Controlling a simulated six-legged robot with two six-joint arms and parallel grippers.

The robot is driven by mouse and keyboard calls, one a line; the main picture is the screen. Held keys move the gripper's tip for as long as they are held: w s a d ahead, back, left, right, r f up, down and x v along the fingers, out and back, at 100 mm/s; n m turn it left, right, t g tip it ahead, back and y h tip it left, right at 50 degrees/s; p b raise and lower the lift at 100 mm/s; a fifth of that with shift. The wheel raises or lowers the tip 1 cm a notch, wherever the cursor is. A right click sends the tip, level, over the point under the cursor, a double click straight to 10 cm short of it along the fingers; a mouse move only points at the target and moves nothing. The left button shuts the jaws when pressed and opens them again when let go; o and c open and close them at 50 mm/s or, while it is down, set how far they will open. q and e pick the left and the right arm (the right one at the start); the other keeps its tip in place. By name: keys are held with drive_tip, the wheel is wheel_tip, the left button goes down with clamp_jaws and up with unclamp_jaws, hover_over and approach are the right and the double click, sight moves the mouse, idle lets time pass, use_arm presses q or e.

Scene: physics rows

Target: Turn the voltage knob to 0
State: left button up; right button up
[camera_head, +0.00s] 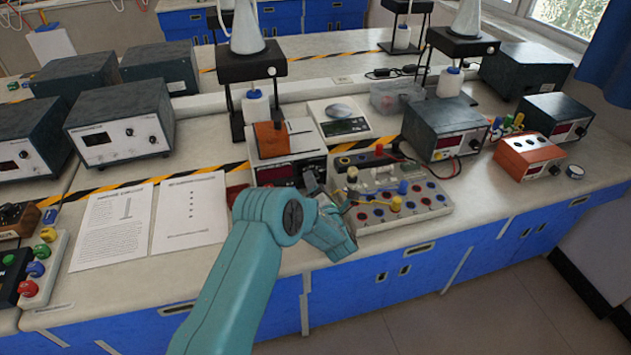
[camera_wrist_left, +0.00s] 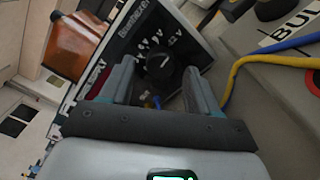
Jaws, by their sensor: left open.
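The voltage knob (camera_wrist_left: 160,66) is a round black dial with a light pointer line, on a dark panel with white scale marks and a "V" label, in the left wrist view. It belongs to the power supply (camera_head: 277,174) with a red display in the head view, where my gripper largely hides the knob. My left gripper (camera_head: 317,184) is at the right part of that front panel. In the left wrist view its two open fingers (camera_wrist_left: 160,82) stand on either side of the knob; I cannot tell whether they touch it. My right gripper is not in view.
An orange-brown block (camera_head: 271,139) sits on top of the supply. A circuit board (camera_head: 430,216) with coloured plugs lies close right of my gripper, with yellow and blue cables (camera_wrist_left: 232,75) nearby. Paper sheets (camera_head: 190,212) lie to the left.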

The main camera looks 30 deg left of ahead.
use_arm(q)
drive_tip(key=shift+w+a, duration=0.35)
drive_tip(key=shift+a, duration=0.05)
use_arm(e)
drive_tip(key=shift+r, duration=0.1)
